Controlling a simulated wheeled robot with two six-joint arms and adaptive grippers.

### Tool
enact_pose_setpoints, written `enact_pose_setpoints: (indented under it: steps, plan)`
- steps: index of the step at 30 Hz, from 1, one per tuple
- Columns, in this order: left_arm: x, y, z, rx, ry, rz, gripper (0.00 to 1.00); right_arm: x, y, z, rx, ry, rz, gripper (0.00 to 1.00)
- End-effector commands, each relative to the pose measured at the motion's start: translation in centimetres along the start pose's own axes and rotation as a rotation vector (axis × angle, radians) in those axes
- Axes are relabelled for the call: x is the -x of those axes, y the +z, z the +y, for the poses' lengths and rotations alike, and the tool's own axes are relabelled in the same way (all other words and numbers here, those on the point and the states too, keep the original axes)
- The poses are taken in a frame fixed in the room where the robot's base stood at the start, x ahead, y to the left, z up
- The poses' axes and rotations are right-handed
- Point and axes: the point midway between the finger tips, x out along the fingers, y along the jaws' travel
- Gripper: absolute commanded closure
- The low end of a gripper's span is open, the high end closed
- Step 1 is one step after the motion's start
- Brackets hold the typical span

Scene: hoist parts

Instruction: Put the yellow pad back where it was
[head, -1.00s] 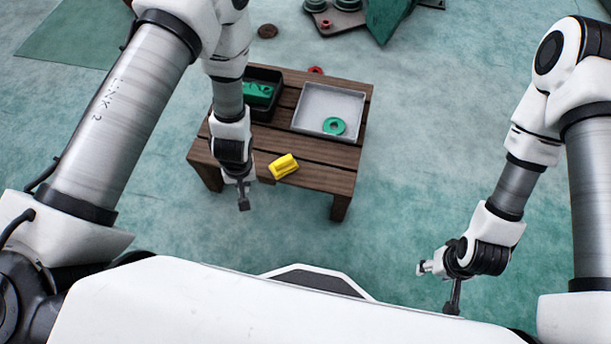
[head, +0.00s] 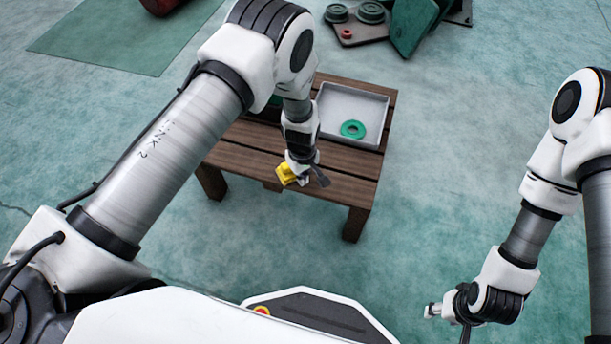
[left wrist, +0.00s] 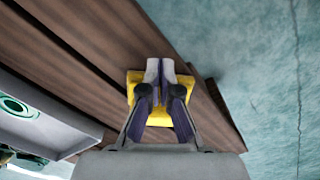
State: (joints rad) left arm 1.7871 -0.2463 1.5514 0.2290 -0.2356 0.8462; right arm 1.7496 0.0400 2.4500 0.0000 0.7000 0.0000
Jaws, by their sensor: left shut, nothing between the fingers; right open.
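The yellow pad (head: 286,175) lies on the wooden table (head: 240,157) near its front edge. My left gripper (head: 310,178) is right at the pad, partly covering it in the head view. In the left wrist view the closed fingers (left wrist: 160,72) are in front of the pad (left wrist: 134,92), which shows on both sides of them. The fingers are shut with nothing between them; whether they touch the pad's top I cannot tell. My right gripper (head: 447,323) is open and empty, low at the right, away from the table.
A grey tray (head: 322,104) with a green ring (head: 352,129) stands at the table's back right. My left arm mostly hides the dark bin at the back left. Green parts (head: 370,12) lie on the floor behind. The table's front right is clear.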

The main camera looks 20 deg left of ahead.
Motion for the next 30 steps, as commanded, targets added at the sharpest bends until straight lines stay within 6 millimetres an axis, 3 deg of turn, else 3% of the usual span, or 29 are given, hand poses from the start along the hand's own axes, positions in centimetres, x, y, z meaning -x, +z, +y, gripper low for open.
enact_pose_setpoints:
  steps: [6, 18, 24, 30]
  plan:
    - [0.1, -2.4, 0.1, 0.000, 0.001, 0.001, 1.00, -0.9, 0.0, 0.0, 0.000, 0.000, 0.000, 0.49]
    - [0.0, -3.0, 0.0, 0.001, 0.001, 0.001, 1.00, -1.2, 0.0, 0.0, 0.000, 0.000, 0.001, 0.49]
    - [-0.3, -6.9, 0.1, 0.004, 0.004, 0.001, 1.00, -3.2, 0.0, 0.0, 0.000, 0.000, 0.000, 0.49]
    - [0.0, -9.8, 0.0, 0.001, 0.001, 0.001, 1.00, -3.8, 0.0, 0.0, 0.000, 0.000, 0.000, 0.49]
